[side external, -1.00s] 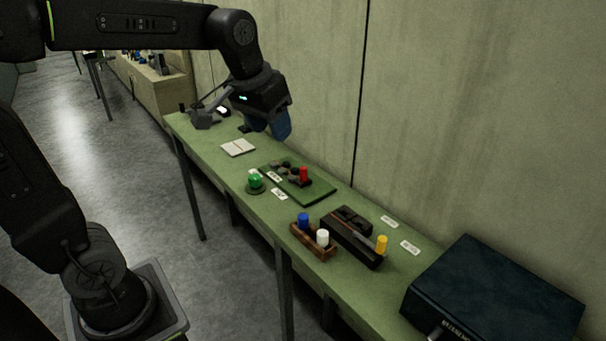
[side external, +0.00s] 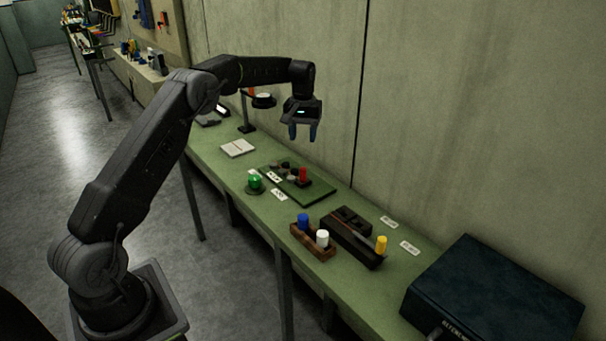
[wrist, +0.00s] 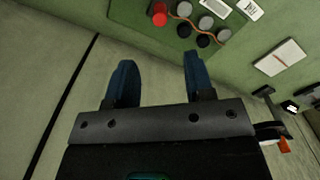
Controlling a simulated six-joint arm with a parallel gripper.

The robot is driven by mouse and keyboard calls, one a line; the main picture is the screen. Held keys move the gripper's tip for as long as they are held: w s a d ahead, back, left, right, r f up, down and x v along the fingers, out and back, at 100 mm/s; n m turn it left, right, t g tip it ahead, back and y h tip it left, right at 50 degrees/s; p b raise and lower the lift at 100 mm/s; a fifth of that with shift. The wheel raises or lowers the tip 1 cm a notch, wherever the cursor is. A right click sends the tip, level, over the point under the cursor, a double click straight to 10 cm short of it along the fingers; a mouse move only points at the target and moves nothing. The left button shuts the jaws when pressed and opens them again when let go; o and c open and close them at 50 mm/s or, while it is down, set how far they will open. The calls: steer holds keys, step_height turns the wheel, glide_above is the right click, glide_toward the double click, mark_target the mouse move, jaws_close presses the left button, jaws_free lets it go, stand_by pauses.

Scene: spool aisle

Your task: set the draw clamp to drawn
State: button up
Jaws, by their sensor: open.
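A dark block device with a yellow-topped handle (side external: 381,245) lies at the near right of the green bench and looks like a clamp. Its handle is at the near end, by one of two small white labels (side external: 410,247) whose print is too small to read. I cannot tell for sure that it is the draw clamp. A green board (side external: 318,194) with a red knob (side external: 303,175) and several discs lies further back; the knob also shows in the wrist view (wrist: 160,14). My gripper (side external: 302,137) is open and empty, fingers down, high above the bench behind the board.
A wooden holder (side external: 318,251) with blue and white knobs stands beside the dark device. A green knob (side external: 255,181) sits at the front edge. A notepad (side external: 238,148) lies further back, near a stand. A large dark box (side external: 495,295) fills the near right; a wall runs behind.

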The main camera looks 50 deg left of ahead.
mark_target(303, 169)
step_height(303, 169, down, 14)
steer(key=shift+r, duration=0.2)
stand_by(0.4)
jaws_close()
stand_by(0.3)
